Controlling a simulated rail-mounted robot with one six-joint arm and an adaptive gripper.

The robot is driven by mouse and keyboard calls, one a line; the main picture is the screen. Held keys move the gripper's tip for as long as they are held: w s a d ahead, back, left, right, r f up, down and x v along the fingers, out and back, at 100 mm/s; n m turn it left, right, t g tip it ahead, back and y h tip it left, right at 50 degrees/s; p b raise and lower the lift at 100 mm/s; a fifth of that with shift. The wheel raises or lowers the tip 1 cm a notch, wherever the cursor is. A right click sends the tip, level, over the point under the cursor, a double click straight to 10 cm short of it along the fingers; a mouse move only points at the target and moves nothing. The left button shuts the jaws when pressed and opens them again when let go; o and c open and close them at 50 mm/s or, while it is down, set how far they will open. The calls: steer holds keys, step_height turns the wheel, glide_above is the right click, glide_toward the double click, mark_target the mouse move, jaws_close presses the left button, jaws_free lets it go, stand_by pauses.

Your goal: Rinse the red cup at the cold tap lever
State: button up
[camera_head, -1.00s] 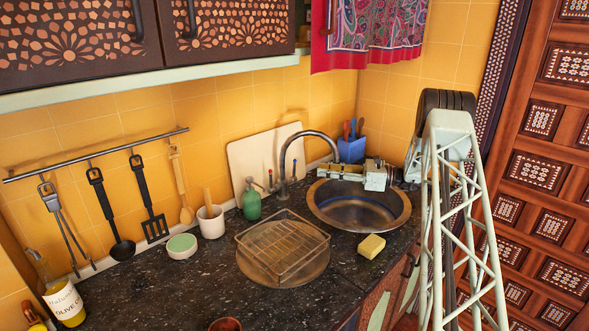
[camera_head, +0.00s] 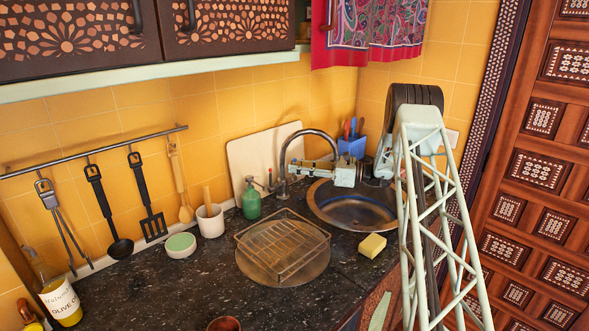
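The curved metal tap (camera_head: 284,165) stands at the back left of the sink (camera_head: 352,217). A small side lever (camera_head: 268,182) shows at the tap's left; its colour is too small to be sure of. My gripper (camera_head: 296,168) points left beside the tap's upright, above the sink's back rim, and hides the area right of the spout. Whether it touches the tap or a lever, and how its fingers stand, I cannot tell. A reddish-brown round rim (camera_head: 224,324) is cut off at the bottom edge; it may be the red cup. No other red cup shows.
A wire rack (camera_head: 283,245), a yellow sponge (camera_head: 372,246), a green soap bottle (camera_head: 251,199) and a white utensil crock (camera_head: 210,221) stand around the sink. A blue utensil holder (camera_head: 352,147) is in the corner behind my gripper. The counter's front left is fairly clear.

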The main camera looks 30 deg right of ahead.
steer(key=shift+w+a, duration=0.25)
steer(key=shift+a, duration=0.1)
jaws_close()
